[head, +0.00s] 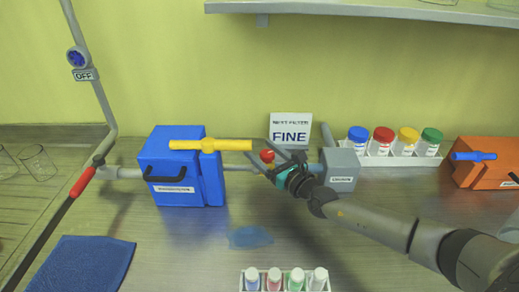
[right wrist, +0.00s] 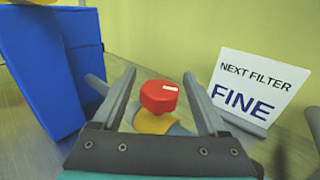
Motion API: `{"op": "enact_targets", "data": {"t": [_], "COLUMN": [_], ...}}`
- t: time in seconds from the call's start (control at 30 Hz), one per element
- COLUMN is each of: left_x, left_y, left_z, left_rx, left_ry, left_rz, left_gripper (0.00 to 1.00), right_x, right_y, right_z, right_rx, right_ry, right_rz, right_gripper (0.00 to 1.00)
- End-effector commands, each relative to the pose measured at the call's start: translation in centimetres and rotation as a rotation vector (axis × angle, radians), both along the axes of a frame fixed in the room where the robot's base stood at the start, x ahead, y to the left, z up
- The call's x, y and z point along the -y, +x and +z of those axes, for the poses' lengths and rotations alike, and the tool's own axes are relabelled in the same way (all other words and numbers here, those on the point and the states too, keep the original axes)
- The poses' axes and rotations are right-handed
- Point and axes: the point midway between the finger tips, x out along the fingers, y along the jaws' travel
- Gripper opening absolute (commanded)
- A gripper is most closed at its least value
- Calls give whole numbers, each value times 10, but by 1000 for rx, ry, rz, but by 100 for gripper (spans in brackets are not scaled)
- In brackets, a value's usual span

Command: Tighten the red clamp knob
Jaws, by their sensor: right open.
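The red clamp knob (right wrist: 160,96) is a short red cylinder with a white mark on its top, above a yellowish part. In the right wrist view it sits between the two fingers of my right gripper (right wrist: 160,100), with a gap on each side. In the head view the red knob (head: 267,156) shows just left of my right gripper (head: 277,160), on the pipe between the blue box and the grey box. My right gripper is open. My left gripper is not in view.
A blue box (head: 160,160) with a yellow handle (head: 210,145) stands left of the knob. A grey box (head: 340,170) is to the right. A "FINE" sign (head: 291,131) stands behind. A blue puddle (head: 249,237) and a vial rack (head: 285,290) are in front.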

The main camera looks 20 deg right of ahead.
Motion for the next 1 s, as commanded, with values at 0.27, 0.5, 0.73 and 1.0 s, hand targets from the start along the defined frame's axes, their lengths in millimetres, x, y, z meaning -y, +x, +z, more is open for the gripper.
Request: {"op": "enact_targets", "data": {"t": [0.27, 0.5, 0.73, 1.0], "left_x": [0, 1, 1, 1], "left_y": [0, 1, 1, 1], "left_z": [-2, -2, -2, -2], "left_rx": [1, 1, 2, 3], "left_ry": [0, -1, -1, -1], "left_rz": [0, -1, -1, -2], "left_gripper": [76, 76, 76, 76], "right_x": [-3, -3, -3, -3], "right_y": [15, 15, 15, 15], "right_z": [0, 0, 0, 0], "right_rx": [-1, -1, 0, 0], "right_ry": [0, 0, 0, 0], "right_rz": [0, 0, 0, 0], "right_gripper": [76, 76, 52, 22]}}
